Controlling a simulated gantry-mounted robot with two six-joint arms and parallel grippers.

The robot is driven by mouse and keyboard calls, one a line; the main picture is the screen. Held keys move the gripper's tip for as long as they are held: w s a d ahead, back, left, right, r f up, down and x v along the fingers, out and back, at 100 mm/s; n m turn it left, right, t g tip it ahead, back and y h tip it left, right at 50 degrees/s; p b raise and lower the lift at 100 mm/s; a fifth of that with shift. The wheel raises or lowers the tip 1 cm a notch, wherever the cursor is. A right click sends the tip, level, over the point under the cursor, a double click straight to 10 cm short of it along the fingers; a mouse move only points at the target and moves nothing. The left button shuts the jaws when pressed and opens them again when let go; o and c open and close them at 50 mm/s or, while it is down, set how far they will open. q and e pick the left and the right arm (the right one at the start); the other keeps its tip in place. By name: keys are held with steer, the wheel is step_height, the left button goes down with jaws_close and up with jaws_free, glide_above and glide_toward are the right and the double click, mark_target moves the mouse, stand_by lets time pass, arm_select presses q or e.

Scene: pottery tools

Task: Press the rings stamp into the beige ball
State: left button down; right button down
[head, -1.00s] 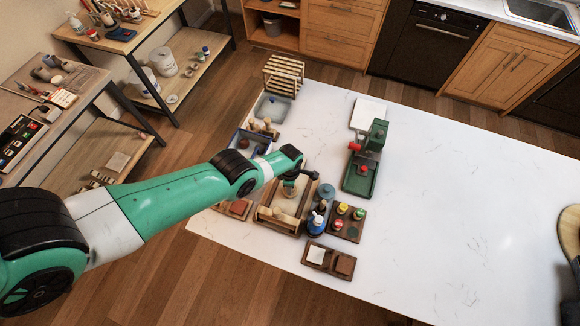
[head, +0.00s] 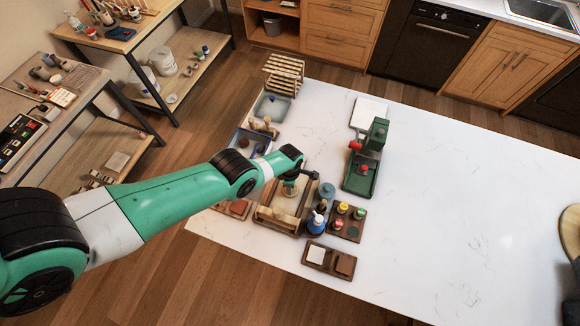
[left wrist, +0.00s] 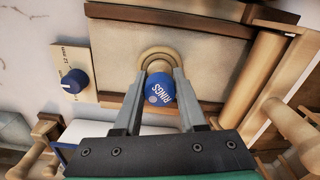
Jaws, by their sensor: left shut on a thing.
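My left gripper (left wrist: 160,90) is shut on the rings stamp (left wrist: 160,92), a blue piece with "RINGS" in white letters, held between the two grey fingers. The stamp's far end meets a round beige piece (left wrist: 160,54), the beige ball, which shows as a rounded rim beyond it. Whether the stamp has sunk into the clay is hidden. The ball rests on a beige board (left wrist: 210,60) with wooden side rails. In the head view my left gripper (head: 291,188) is over this wooden frame (head: 277,222). My right gripper is not in view.
A blue knob (left wrist: 74,81) on a wooden scale sits left of the board. Bottles and small jars (head: 341,210) stand close to the right of the frame. A green press (head: 362,170) stands farther back.

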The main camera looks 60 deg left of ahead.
arm_select(q)
steer(key=shift+r+p, duration=2.95)
steer(key=shift+r, duration=0.1)
steer(key=shift+w, duration=0.1)
